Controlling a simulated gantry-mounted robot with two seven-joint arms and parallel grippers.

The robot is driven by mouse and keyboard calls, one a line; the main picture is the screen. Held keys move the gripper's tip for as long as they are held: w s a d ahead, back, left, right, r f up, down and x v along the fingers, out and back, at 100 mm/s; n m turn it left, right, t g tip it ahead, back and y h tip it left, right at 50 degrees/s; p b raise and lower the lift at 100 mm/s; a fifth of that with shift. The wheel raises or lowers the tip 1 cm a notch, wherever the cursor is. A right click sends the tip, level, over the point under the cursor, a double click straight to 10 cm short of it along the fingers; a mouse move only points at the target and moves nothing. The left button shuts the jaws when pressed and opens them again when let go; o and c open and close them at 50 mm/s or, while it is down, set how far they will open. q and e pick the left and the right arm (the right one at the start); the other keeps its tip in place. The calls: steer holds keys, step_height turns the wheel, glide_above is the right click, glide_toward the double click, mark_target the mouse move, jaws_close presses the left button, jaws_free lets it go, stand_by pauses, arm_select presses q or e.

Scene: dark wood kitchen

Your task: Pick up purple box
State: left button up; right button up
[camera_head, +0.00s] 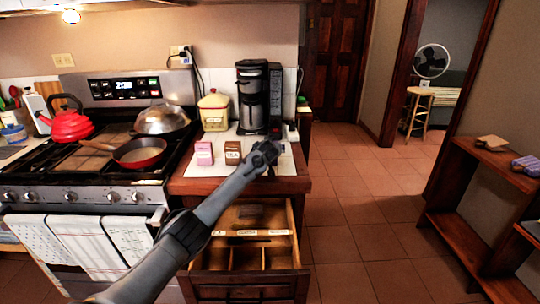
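No box is clearly purple in view. A small pink box (204,153) with a pale label stands upright on the counter mat, left of a similar brown box (232,153). A purple, lumpy item (527,166) lies on the wooden shelf at the right; its exact shape is hard to tell. My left arm reaches up from the bottom left. Its gripper (266,156) is over the counter, to the right of the brown box and apart from both boxes. Its fingers are small and dark, so I cannot tell their opening. My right gripper is not in view.
A black coffee maker (256,97) and a yellow canister (214,110) stand behind the boxes. An open drawer (252,238) juts out below the counter. A stove (95,165) with a red pan (139,153) is at the left. The tiled floor on the right is clear.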

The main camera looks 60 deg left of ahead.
arm_select(q)
steer(key=shift+c, duration=0.5)
steer(key=c, duration=1)
steer(key=shift+r, duration=0.15)
